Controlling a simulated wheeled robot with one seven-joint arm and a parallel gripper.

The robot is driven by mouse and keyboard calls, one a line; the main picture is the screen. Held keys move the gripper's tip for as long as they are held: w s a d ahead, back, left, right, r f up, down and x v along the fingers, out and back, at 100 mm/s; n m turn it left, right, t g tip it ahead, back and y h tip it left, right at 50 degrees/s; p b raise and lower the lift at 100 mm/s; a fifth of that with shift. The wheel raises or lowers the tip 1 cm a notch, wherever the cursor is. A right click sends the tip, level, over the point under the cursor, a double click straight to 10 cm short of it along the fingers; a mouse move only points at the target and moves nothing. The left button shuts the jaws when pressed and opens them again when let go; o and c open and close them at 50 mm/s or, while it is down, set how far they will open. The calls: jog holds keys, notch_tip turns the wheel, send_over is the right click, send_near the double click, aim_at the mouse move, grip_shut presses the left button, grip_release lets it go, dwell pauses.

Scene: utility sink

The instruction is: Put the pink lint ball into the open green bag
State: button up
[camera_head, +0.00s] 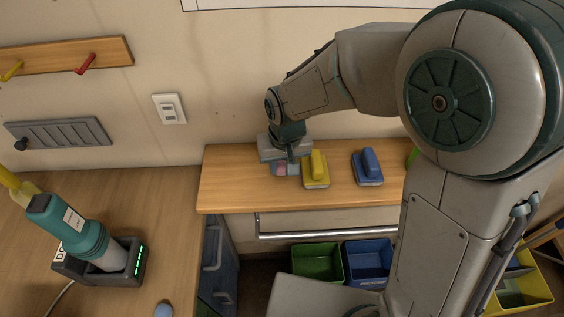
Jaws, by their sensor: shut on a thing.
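My gripper (289,165) is at the left part of the wooden shelf, pointing down, small in the picture. It is shut on a small pink thing (280,170), which I take for the pink lint ball; the fingers and a grey-blue shape around it hide most of it. I cannot tell whether it touches the shelf. An open green container (318,279), seemingly the green bag, stands below the shelf, to the right of and lower than my gripper. Its mouth faces up and its inside looks dark.
A yellow brush (316,171) and a blue brush (368,168) stand on the shelf (235,180) right of my gripper. A metal rail (325,235) runs under the shelf's front edge. An open blue container (368,262) adjoins the green one. A teal device (75,232) stands on the left counter.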

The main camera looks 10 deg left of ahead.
jog(key=o, duration=1)
jog(key=shift+f, duration=0.1)
jog(key=shift+r, duration=0.65)
jog(key=r, duration=0.7)
jog(key=s+d+r, duration=0.1)
jog(key=r, duration=0.3)
jog(key=shift+b, duration=0.4)
